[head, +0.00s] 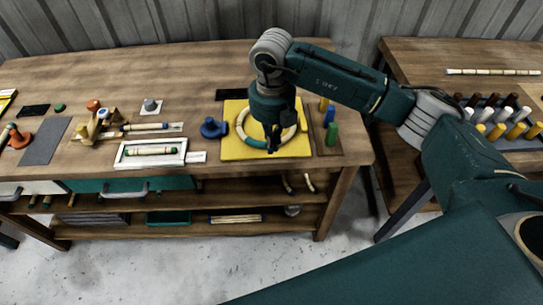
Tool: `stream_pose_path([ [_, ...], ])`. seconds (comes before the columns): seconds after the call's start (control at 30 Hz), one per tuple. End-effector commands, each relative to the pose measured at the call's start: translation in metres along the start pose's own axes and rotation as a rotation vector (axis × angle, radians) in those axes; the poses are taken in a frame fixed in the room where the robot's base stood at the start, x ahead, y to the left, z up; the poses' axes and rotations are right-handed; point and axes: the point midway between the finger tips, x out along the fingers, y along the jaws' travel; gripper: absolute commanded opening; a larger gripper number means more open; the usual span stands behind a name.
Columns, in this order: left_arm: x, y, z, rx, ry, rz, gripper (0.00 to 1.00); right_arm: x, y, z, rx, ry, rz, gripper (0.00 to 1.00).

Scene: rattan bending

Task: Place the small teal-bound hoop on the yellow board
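The yellow board (233,149) lies on the workbench, right of the middle of its top. A cream hoop with a teal-bound stretch (241,124) lies flat on or just above the board; I cannot tell whether it touches. My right gripper (272,146) points down over the hoop, with its fingertips at the hoop's near side. The gripper and wrist hide part of the hoop, and I cannot tell whether the fingers are closed on it. My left gripper is not in view.
A blue clamp-like piece (212,128) sits just left of the board. A white tray (150,153) with a rattan piece lies left. A second table (440,75) with several coloured pegs stands right, across a gap.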

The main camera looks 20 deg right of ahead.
Motion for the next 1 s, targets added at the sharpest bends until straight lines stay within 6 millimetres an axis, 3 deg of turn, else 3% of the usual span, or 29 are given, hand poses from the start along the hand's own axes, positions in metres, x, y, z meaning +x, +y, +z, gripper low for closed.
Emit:
stream_pose_path([
  [0.13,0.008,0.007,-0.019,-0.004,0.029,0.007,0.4,-0.019,0.001,0.0,-0.001,-0.002,0.002,0.0],
  [0.5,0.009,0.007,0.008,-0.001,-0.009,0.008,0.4,-0.031,0.0,-0.001,-0.001,0.001,0.0,0.0],
  [0.83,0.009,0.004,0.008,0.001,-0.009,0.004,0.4,-0.03,0.002,-0.002,-0.005,0.003,0.007,0.0],
  [0.93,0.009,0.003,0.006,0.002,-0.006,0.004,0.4,-0.025,0.021,-0.012,-0.039,0.024,0.067,0.0],
  [1.0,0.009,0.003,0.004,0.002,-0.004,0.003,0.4,-0.019,0.048,-0.028,-0.084,0.054,0.161,0.0],
])
